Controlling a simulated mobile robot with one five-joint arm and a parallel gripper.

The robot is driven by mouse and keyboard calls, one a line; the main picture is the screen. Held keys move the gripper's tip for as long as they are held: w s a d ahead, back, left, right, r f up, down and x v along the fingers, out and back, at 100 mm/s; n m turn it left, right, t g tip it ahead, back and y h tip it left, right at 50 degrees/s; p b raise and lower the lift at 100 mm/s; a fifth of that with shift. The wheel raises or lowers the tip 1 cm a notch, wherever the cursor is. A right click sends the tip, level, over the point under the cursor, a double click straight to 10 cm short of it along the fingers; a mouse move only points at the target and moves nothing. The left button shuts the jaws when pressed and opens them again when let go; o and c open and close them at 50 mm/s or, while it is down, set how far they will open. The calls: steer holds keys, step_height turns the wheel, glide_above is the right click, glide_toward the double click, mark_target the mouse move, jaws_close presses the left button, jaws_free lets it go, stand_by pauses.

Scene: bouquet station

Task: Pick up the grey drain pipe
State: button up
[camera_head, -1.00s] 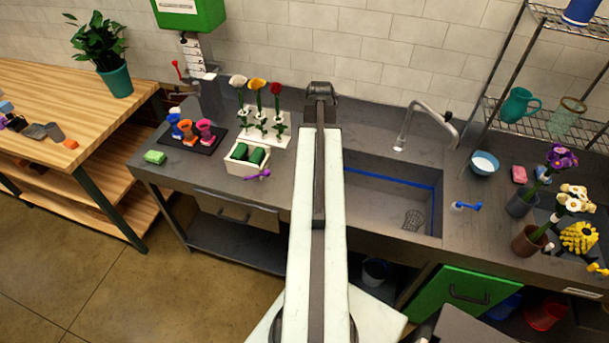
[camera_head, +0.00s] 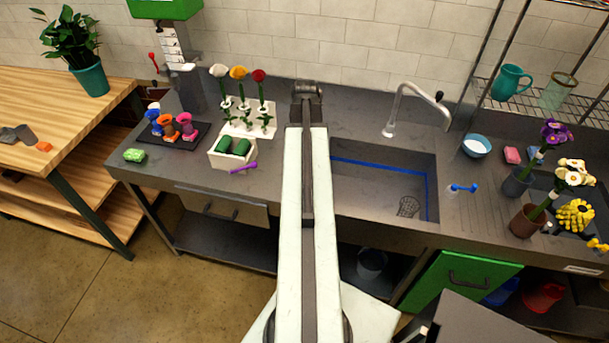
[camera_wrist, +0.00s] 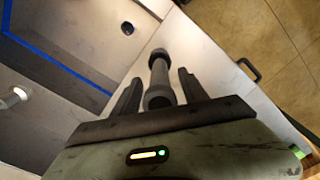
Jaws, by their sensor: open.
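A dark grey pipe-like piece with thicker ends, which looks like the drain pipe (camera_wrist: 159,76), shows in the middle of the wrist view. My gripper (camera_wrist: 158,82) is open, with one dark finger on each side of the piece in the picture. I cannot tell whether the fingers touch it or how far below them it is. In the head view my arm reaches over the counter just left of the sink; its own length hides the fingers and the pipe there.
The sink (camera_head: 375,190), with a blue line inside, is right of my arm. A white box (camera_head: 222,157) with green blocks and a purple item (camera_head: 243,167) are close on its left. A faucet (camera_head: 392,115) stands behind the sink. Counter behind the arm's end is mostly clear.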

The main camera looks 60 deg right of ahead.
steer(key=shift+f+b, duration=0.3)
steer(key=shift+f, duration=0.65)
steer(key=shift+r, duration=0.2)
jaws_close()
stand_by(0.5)
